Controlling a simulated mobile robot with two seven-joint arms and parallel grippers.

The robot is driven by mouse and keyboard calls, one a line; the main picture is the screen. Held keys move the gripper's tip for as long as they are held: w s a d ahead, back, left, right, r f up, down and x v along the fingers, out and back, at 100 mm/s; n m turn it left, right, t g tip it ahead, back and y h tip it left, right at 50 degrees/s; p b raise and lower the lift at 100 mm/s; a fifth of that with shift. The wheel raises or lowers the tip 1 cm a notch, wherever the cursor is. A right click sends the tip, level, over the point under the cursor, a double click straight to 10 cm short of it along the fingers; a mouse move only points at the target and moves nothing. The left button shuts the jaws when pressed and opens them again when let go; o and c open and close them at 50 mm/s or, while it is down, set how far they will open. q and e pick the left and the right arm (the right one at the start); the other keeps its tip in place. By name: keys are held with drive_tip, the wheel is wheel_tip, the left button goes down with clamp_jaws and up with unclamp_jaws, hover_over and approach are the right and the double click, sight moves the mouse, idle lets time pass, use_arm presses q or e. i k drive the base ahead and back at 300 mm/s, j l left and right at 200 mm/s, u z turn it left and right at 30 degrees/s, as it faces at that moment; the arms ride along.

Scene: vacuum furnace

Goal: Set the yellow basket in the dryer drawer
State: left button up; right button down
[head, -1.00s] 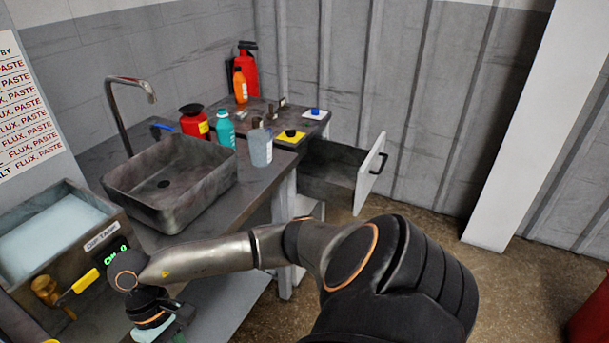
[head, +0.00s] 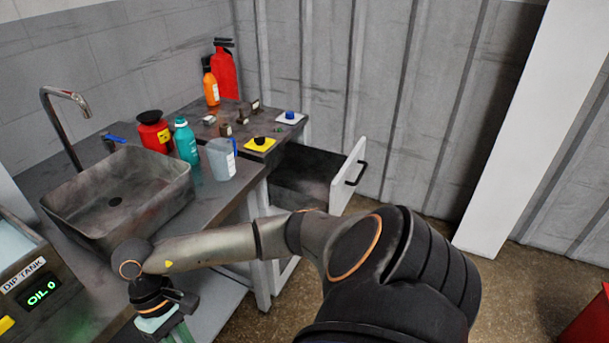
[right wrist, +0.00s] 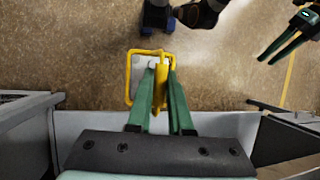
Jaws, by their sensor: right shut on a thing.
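The yellow basket (right wrist: 130,78) is a thin yellow frame seen in the right wrist view. My right gripper (right wrist: 160,88) is shut on it, with green fingers on either side of its yellow bar. In the head view my right gripper (head: 170,328) is at the lower left by the counter front, and the basket is out of the picture. The dryer drawer (head: 347,177) stands pulled out at the counter's far end, with a white front, black handle and dark, empty-looking inside. My left gripper (right wrist: 266,62) shows at the right wrist view's upper right, its fingers apart and empty.
A sink (head: 120,195) with a tap and a dip tank (head: 35,275) line the counter. A teal bottle (head: 186,142), a jug (head: 221,160) and a red container (head: 153,132) stand near the drawer. The floor (head: 400,240) before the drawer looks clear.

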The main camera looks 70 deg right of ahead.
sight(306, 188)
drive_tip(key=k+l, duration=0.15)
drive_tip(key=l, duration=0.45)
drive_tip(key=k+l, duration=0.1)
drive_tip(key=l, duration=0.5)
drive_tip(key=k+l+z, duration=0.1)
drive_tip(key=l, duration=0.5)
drive_tip(key=k+l, duration=0.15)
drive_tip(key=l, duration=0.5)
drive_tip(key=k+l+z, duration=0.1)
drive_tip(key=l, duration=0.5)
drive_tip(key=k+l, duration=0.1)
drive_tip(key=l, duration=0.5)
